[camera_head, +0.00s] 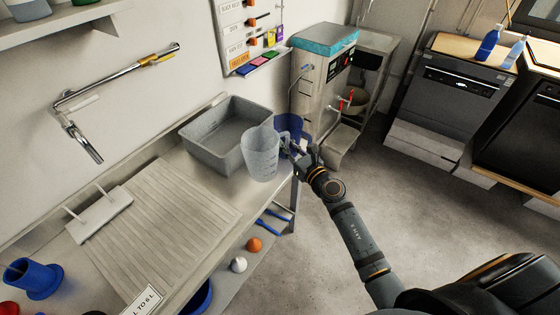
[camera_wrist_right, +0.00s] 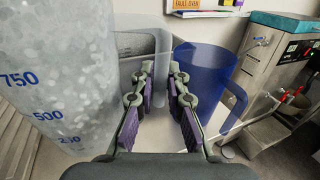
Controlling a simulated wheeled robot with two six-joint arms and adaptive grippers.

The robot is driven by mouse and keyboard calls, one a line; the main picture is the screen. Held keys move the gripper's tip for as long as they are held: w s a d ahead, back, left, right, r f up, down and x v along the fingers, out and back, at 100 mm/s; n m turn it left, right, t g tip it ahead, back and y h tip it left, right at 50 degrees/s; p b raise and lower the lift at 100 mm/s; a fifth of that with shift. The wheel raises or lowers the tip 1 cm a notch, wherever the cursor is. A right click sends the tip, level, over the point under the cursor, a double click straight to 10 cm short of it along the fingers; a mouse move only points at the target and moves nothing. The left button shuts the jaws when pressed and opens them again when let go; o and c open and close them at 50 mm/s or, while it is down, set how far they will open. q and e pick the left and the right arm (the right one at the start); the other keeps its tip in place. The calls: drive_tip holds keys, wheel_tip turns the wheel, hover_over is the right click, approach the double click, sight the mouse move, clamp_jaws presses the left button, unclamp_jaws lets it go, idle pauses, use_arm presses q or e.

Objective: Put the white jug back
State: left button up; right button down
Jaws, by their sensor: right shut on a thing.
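The white jug (camera_head: 260,157) is translucent, with blue volume marks, and is upright at the front right of the grey basin in the head view. In the right wrist view the white jug (camera_wrist_right: 55,75) fills the left side, with whitish lumps showing through its wall. My right gripper (camera_head: 294,152) is at the jug's right side, shut on its handle; the exact grip is partly hidden. In the wrist view its purple-padded fingers (camera_wrist_right: 161,95) stand beside the jug. Whether the jug's base touches the counter is unclear. My left gripper is not in view.
A blue jug (camera_head: 292,126) stands just behind my right gripper. The grey basin (camera_head: 197,150) is left of the white jug. A ribbed drainboard (camera_head: 150,225) covers the counter's front. A steel machine with a teal lid (camera_head: 325,38) stands behind to the right.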

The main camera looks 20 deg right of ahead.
drive_tip(key=w+f+b, duration=0.1)
drive_tip(key=f, duration=0.1)
drive_tip(key=w+f+b, duration=0.1)
drive_tip(key=f+b, duration=0.1)
drive_tip(key=f, duration=0.1)
drive_tip(key=w+f+b, duration=0.2)
drive_tip(key=f, duration=0.1)
drive_tip(key=shift+f, duration=0.25)
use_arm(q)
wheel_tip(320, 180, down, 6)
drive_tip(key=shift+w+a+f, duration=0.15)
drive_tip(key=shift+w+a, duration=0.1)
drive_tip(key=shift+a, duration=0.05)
use_arm(e)
drive_tip(key=shift+r, duration=0.1)
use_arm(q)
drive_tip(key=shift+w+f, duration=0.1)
use_arm(e)
drive_tip(key=c, duration=1.6)
unclamp_jaws()
drive_tip(key=shift+c, duration=0.2)
